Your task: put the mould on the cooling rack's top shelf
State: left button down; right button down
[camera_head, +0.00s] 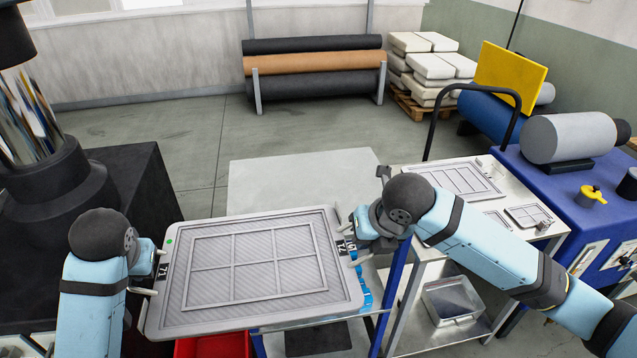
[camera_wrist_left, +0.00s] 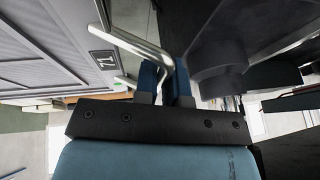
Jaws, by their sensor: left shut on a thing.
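The mould (camera_head: 258,262) is a flat grey rectangular plate with raised bars forming a grid of panes, a green dot at one corner and dark number labels. It is roughly level in front of me. My left gripper (camera_head: 148,268) is shut on the metal handle at its left edge; the left wrist view shows the blue fingers (camera_wrist_left: 165,85) at this bent handle (camera_wrist_left: 140,45). My right gripper (camera_head: 358,228) is at the mould's right edge, by the other handle; its jaw state is unclear. A blue-posted rack with a pale top shelf (camera_head: 300,175) stands behind and beneath the mould, partly hidden.
A blue machine (camera_head: 575,185) is further right. Black equipment (camera_head: 60,190) is at left. A red bin (camera_head: 213,346) lies below the mould.

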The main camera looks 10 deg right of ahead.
aim_at(313, 196)
jog(key=i+l, duration=0.85)
jog(key=i, duration=0.2)
